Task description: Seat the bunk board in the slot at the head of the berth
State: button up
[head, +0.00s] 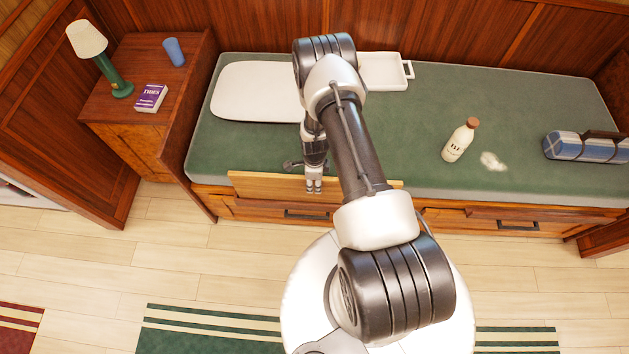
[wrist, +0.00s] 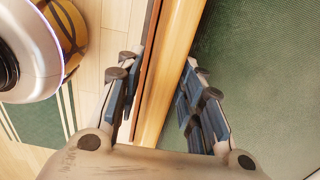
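The bunk board (head: 268,186) is a long, light wooden plank standing along the front edge of the green berth (head: 405,150). Its left end is a short way from the dark wooden panel (head: 192,130) at the berth's left end. I cannot make out the slot. My gripper (head: 314,187) points down at the board, left of its middle. In the wrist view, the board's pale top edge (wrist: 177,65) runs between the spread fingers of my gripper (wrist: 160,90), one on each side. A gap shows on the left finger's side. My arm hides part of the board.
On the berth are a white pillow (head: 250,92), a white tray (head: 384,72), a bottle (head: 460,140), a pale spill-like patch (head: 492,161) and a rolled plaid blanket (head: 580,147). A cabinet (head: 125,75) with lamp, cup and book stands left. Drawers sit below the berth.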

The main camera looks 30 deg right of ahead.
notch_tip(320, 180, up, 12)
jog(key=p, duration=0.4)
jog(key=shift+f, duration=0.1)
jog(key=shift+w+r, duration=0.1)
jog(key=shift+r, duration=0.25)
jog(key=w+a+r+n+t, duration=0.1)
jog(key=a+r+n, duration=0.15)
jog(key=r, duration=0.75)
jog(key=a+r+n, duration=0.1)
jog(key=r+n, duration=0.3)
jog(key=r, duration=0.6)
jog(key=w+a+r+n+t, duration=0.15)
jog(key=r+n, duration=0.25)
jog(key=r, duration=0.6)
jog(key=s+a+r+n, duration=0.2)
jog(key=s+r+n, duration=0.25)
jog(key=r, duration=0.25)
jog(key=s+a+r+n, duration=0.3)
jog(key=s+r, duration=0.3)
jog(key=s+a+r+n+t, duration=0.1)
jog(key=s+r+n, duration=0.1)
jog(key=s, duration=0.4)
jog(key=s+a+r+n+t, duration=0.1)
jog(key=s+r+n, duration=0.1)
jog(key=s+n, duration=0.2)
jog(key=shift+s+a+r+n, duration=0.2)
jog(key=shift+s+r+n, duration=0.2)
jog(key=shift+s, duration=0.55)
